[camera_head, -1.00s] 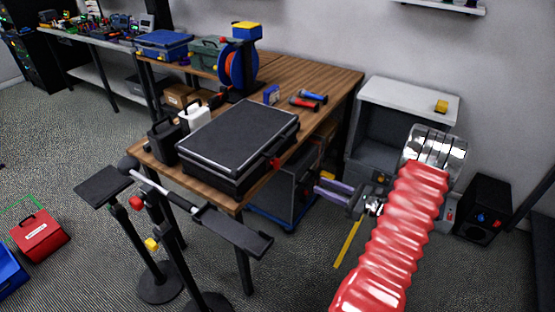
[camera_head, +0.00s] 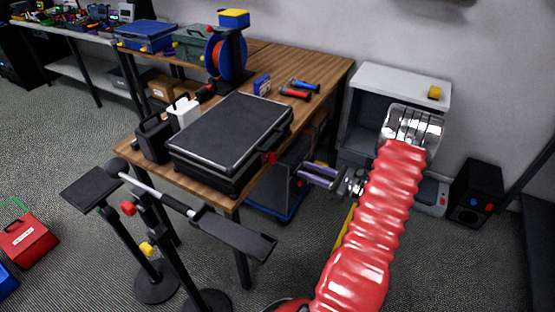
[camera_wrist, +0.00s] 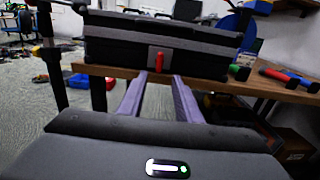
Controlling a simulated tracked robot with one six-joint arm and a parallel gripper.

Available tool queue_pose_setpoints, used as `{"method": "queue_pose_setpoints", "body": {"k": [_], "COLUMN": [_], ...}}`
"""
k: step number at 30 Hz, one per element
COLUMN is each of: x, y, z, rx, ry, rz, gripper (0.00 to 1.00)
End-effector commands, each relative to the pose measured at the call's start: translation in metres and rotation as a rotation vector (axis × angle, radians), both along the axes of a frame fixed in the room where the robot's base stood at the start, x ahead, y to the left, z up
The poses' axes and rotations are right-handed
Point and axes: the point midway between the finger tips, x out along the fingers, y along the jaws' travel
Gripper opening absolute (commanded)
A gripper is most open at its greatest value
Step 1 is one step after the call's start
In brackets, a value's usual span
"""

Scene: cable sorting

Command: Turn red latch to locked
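A black hard case (camera_head: 235,128) lies closed on the wooden table. A small red latch (camera_head: 269,157) sits on its side near the table's front right edge. In the wrist view the case (camera_wrist: 120,46) is ahead, with the red latch (camera_wrist: 159,62) standing upright on a grey plate. My gripper (camera_head: 304,171) is right of the latch in the head view, apart from it. In the wrist view its two purple fingers (camera_wrist: 159,78) are spread with an empty gap, and the latch shows just above and between the tips.
Red and blue-handled tools (camera_head: 298,90) lie behind the case, near a cable reel (camera_head: 226,56). Black and white containers (camera_head: 184,111) stand left of it. A grey cabinet (camera_head: 400,88) is right of the table. Stands (camera_head: 235,232) occupy the floor in front.

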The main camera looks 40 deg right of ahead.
Motion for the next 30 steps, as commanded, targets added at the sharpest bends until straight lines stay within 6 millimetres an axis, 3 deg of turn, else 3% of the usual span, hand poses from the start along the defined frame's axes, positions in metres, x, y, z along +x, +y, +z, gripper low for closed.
{"method": "queue_pose_setpoints", "body": {"k": [21,30], "x": [0.099,0.118], "y": [0.035,0.041], "z": [0.0,0.0], "rx": [0.0,0.0], "ry": [0.001,0.0], "rz": [0.0,-0.003], "gripper": [0.31,0.31]}}
